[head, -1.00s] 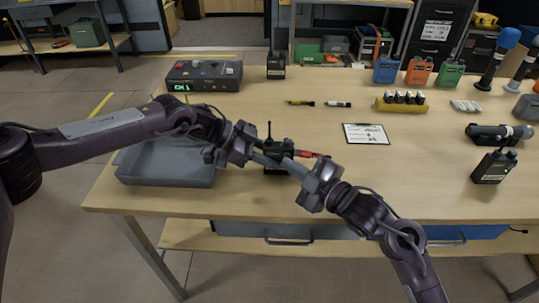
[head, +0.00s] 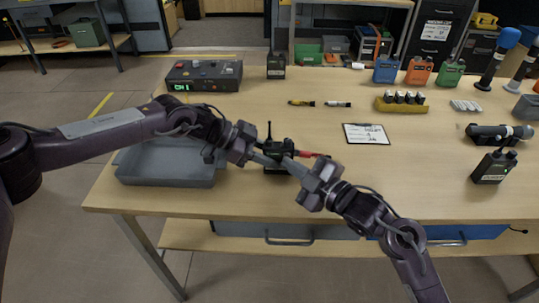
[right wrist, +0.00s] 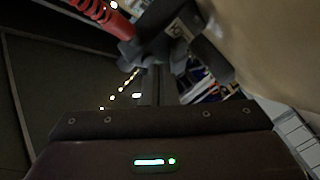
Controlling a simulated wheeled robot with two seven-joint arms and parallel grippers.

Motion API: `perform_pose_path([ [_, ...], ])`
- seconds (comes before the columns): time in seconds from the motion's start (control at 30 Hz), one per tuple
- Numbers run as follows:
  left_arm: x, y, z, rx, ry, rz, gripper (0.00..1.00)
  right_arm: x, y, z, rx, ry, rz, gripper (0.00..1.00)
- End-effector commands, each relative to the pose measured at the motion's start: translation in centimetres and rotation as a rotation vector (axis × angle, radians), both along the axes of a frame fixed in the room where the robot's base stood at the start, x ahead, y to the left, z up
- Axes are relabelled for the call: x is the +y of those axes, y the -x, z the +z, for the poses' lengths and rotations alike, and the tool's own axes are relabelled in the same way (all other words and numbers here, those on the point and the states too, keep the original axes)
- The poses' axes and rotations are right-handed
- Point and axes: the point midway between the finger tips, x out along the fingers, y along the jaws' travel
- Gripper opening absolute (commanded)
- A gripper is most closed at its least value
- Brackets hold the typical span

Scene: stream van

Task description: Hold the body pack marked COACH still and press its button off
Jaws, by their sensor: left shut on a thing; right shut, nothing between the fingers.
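A dark body pack (head: 279,147) with a short antenna is at the front middle of the table, between my two grippers in the head view. Its marking cannot be read there. My left gripper (head: 270,161) is shut on the pack from the left. My right gripper (head: 290,165) is shut and empty, its tips close against the pack's near side. I cannot tell whether they touch the button, which is hidden. In the right wrist view a dark blocky shape with a pale label (right wrist: 180,32) lies past my finger tips, beside a red coiled part (right wrist: 103,14).
A grey tray (head: 165,178) lies under my left arm. A control box with a green display (head: 204,76) is behind it. Another pack (head: 493,167) stands at right, and one (head: 276,66) at the back. A clipboard (head: 366,134) lies on clear tabletop right of the grippers.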

Motion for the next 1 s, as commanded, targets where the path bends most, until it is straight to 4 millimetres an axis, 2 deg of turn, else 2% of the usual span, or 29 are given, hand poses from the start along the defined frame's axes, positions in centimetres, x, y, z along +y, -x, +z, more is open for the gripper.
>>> perform_pose_path([
  [0.17,0.0,0.0,-0.1,0.001,-0.001,0.001,0.06,0.0,0.8,-0.1,0.001,0.001,0.001,0.00],
  [0.5,0.0,0.0,-0.1,0.001,-0.001,0.001,0.06,0.0,1.2,-0.1,0.001,0.001,0.001,0.00],
  [1.0,0.0,0.0,-0.1,0.001,-0.001,0.001,0.06,0.0,6.0,-0.1,0.002,0.000,0.001,0.00],
])
